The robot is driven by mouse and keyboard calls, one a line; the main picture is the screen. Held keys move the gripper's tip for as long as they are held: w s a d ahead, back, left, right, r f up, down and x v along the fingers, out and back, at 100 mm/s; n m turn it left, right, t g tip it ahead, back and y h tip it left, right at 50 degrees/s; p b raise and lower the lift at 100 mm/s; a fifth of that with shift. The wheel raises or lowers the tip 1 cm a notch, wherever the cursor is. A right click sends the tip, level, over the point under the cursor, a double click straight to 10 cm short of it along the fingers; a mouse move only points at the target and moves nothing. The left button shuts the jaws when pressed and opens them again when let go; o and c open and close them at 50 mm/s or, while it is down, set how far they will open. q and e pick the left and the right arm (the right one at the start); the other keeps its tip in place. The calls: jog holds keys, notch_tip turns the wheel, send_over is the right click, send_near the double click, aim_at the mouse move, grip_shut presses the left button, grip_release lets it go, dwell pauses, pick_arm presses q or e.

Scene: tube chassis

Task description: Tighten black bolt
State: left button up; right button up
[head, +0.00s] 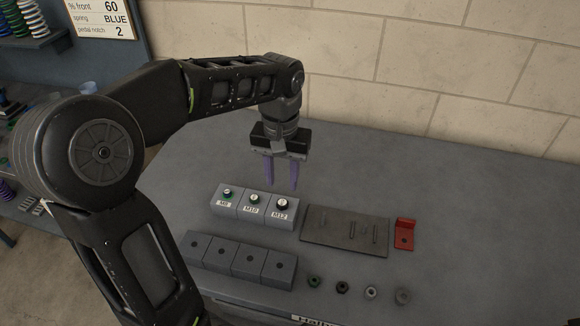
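A small black part (343,287), which looks like the black bolt, is at the table's front edge, between a green one (313,281) and a light grey one (372,292). It is too small to tell how it is seated. My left gripper (282,184) points down with its two purple fingers apart and nothing between them. It hangs above and behind the blocks labelled M8 (222,207), M10 (250,211) and M12 (279,217), each with a small round piece on top. My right gripper is out of view.
A dark plate (318,232) with thin pieces on it and a red bracket (405,236) lie right of the labelled blocks. Grey blocks with holes (247,262) stand in front. A darker round part (403,296) sits at the front right. The table's back and right are clear.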

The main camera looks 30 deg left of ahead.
aim_at(282, 202)
pick_arm(q)
jog(key=shift+s, duration=0.15)
jog(key=shift+f, duration=0.1)
notch_tip(282, 202, down, 4)
jog(key=b, duration=0.4)
jog(key=shift+f, duration=0.2)
jog(key=shift+f+b, duration=0.7)
jog(key=shift+f, duration=0.55)
jog(key=n, duration=0.6)
jog(key=n, duration=0.6)
